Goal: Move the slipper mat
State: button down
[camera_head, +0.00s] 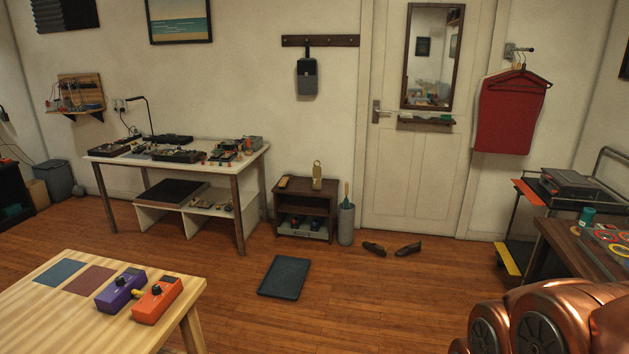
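A dark rectangular mat (285,277), which looks like the slipper mat, lies flat on the wooden floor near the middle of the head view. It is bare. A pair of dark brown shoes or slippers (391,249) lies on the floor to its right, apart from it, in front of the door. Copper-coloured parts of my own arm fill the bottom right corner. My gripper does not show in this view.
A small dark cabinet (305,208) and a grey umbrella bin (346,224) stand behind the mat. A pale wooden table (70,318) is at the front left, a white workbench (200,158) behind it. A cart (520,222) stands right.

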aim_at(284, 278)
jog(key=z, duration=0.15)
jog(key=i, duration=1.75)
jog(key=u, duration=0.65)
jog(key=i, duration=1.6)
jog(key=u, duration=1.2)
jog(key=i, duration=0.6)
jog(key=u, duration=0.3)
